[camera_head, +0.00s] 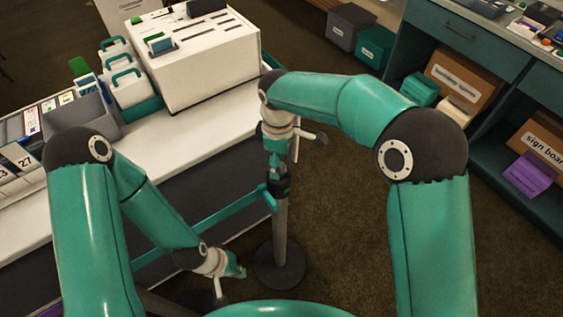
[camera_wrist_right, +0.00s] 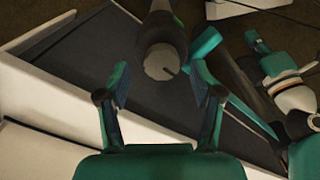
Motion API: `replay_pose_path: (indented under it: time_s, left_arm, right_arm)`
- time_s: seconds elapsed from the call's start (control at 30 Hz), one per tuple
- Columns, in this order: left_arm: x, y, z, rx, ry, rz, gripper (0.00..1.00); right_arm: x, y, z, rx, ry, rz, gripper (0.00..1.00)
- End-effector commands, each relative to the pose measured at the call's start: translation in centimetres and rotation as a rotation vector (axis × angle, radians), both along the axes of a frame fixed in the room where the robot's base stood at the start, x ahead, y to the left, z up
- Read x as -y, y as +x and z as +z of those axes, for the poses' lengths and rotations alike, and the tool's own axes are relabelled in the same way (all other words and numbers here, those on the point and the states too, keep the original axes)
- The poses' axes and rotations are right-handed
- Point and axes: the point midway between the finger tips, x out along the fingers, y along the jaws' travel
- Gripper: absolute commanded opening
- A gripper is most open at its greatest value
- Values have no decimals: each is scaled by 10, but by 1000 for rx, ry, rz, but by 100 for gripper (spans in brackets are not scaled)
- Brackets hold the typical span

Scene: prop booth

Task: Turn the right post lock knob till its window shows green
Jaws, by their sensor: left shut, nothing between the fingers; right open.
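The right post (camera_head: 281,228) stands upright on a round dark base, with its dark lock head (camera_head: 281,186) on top. My right gripper (camera_head: 278,163) is at the top of the post. In the right wrist view, the grey round lock knob (camera_wrist_right: 161,62) with a dark slot lies between the open fingertips (camera_wrist_right: 161,75), with a gap on both sides. A small green patch shows at the lock's upper right edge; I cannot tell if it is the window. My left gripper (camera_head: 236,271) is shut and empty, low and left of the post; it also shows in the right wrist view (camera_wrist_right: 257,44).
A teal bar (camera_head: 205,230) runs from the post to the lower left, beside the white counter (camera_head: 185,125). A white slotted box (camera_head: 205,60) stands on the counter. Teal shelves (camera_head: 480,130) with boxes stand at the right. Open carpet lies between post and shelves.

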Motion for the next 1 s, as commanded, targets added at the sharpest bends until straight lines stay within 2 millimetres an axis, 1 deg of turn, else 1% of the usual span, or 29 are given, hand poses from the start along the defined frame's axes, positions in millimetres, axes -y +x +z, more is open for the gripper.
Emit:
replay_pose_path:
  time_s: [0.03, 0.3, 0.4, 0.5, 0.67, 1.0]
  left_arm:
    - [0, 0, 0, 0, 0, 0, 0]
    - [0, 0, 0, 0, 0, 0, 0]
    - [0, 0, 0, 0, 0, 0, 0]
    - [0, 0, 0, 0, 0, 0, 0]
    - [0, 0, 0, 0, 0, 0, 0]
    - [0, 0, -1, 0, 0, 0, 0]
  right_arm:
    - [-1, 1, 10, 5, 3, 0, 66]
    - [-1, 2, 64, 5, 3, -1, 66]
    - [-1, 2, 81, 4, 1, -1, 66]
    - [0, 2, 93, 3, 1, -2, 66]
    - [0, 2, 101, 1, 1, -1, 66]
    - [0, 2, 102, 1, 0, -1, 66]
